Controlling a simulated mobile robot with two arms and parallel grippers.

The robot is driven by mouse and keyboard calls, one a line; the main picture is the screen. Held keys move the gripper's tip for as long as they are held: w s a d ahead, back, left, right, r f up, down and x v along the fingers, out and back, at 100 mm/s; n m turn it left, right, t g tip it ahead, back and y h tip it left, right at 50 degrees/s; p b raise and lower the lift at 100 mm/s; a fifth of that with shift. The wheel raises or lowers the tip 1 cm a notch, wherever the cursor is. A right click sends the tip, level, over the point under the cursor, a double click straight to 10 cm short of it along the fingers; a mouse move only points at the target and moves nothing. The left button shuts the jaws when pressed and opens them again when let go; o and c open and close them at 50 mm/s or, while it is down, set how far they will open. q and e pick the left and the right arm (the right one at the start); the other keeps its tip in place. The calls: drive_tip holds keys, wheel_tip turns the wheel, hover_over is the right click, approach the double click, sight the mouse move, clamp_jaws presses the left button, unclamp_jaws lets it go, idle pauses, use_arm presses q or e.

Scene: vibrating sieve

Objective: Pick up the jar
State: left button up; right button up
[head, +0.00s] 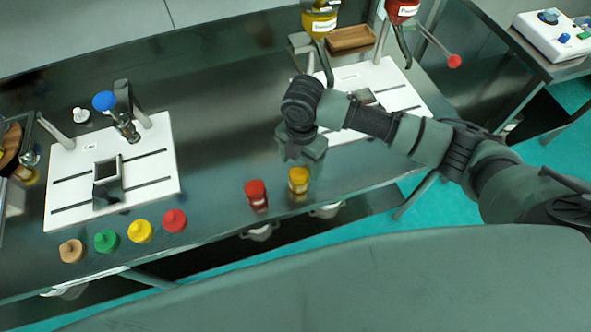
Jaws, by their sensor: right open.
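Two small jars stand upright near the front edge of the dark counter: a red jar (256,194) and, to its right, a yellow jar (298,180). My right gripper (299,156) hangs just behind and above the yellow jar, pointing down. It is open and apart from both jars. The fingertips are small and partly hidden by the gripper's body. My left gripper is out of the picture.
A white sieve stand (160,190) is on the left, with another white board (402,98) behind my right arm. Tan, green, yellow and red knobbed pieces (140,231) line the front left. Counter between stand and jars is clear.

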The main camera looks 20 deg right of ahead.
drive_tip(key=shift+s+f, duration=0.15)
drive_tip(key=shift+f, duration=0.15)
drive_tip(key=f, duration=0.2)
drive_tip(key=f+p, duration=0.1)
drive_tip(key=f, duration=0.1)
drive_tip(key=a+f, duration=0.1)
drive_tip(key=f, duration=0.1)
drive_tip(key=shift+s+f+p, duration=0.3)
drive_tip(key=shift+s+p, duration=0.1)
drive_tip(key=c, duration=1.4)
drive_tip(key=shift+c, duration=0.2)
wheel_tip(320, 180, up, 20)
drive_tip(key=b, duration=0.2)
drive_tip(key=s+d+r+m, duration=0.2)
drive_tip(key=s+d+m, duration=0.1)
drive_tip(key=m, duration=0.9)
drive_tip(key=s+d+r+m, duration=0.3)
drive_tip(key=s+m, duration=0.1)
drive_tip(key=m, duration=0.9)
drive_tip(key=shift+s+m+b, duration=0.3)
